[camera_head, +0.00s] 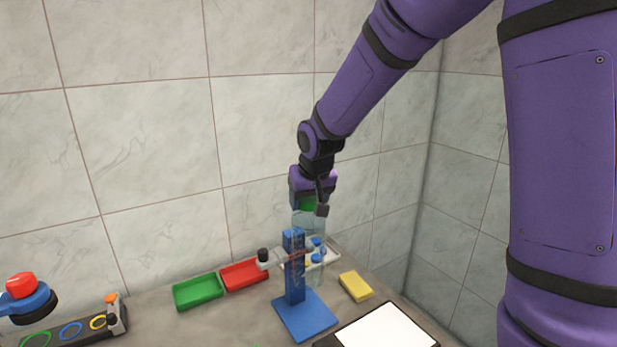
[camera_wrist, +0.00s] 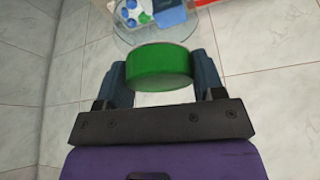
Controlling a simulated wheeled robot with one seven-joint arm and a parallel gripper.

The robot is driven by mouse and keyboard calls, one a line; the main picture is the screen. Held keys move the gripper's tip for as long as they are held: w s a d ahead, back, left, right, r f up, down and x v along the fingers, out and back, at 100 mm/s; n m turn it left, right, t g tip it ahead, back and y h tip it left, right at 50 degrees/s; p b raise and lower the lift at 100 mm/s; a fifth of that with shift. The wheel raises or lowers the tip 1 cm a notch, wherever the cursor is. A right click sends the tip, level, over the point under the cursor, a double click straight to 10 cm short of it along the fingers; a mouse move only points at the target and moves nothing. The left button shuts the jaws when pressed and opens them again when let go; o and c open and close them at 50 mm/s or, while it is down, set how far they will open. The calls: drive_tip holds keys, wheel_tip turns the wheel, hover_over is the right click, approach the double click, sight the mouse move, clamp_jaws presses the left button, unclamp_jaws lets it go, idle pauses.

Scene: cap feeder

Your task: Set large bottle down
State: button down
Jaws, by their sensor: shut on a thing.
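My gripper (camera_head: 311,206) is shut on the green cap (camera_wrist: 160,68) of the large bottle. In the wrist view the cap sits between the two fingers, with the clear round bottle body (camera_wrist: 126,42) beyond it. In the head view the green cap (camera_head: 307,204) shows just under the gripper. The see-through bottle (camera_head: 307,222) hangs upright below it, partly hidden by the blue stand (camera_head: 304,318). Its lower end is hard to make out, so I cannot tell whether it touches the counter or the tray.
A green tray (camera_head: 197,292) and a red tray (camera_head: 244,275) are left, a yellow block (camera_head: 355,286) right. A white panel (camera_head: 388,328) is in front. A red button (camera_head: 21,285) is far left.

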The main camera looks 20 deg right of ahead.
sight(308, 248)
wheel_tip(308, 248, down, 14)
drive_tip(key=shift+r, duration=0.1)
idle(0.5)
drive_tip(key=shift+c, duration=1.1)
unclamp_jaws()
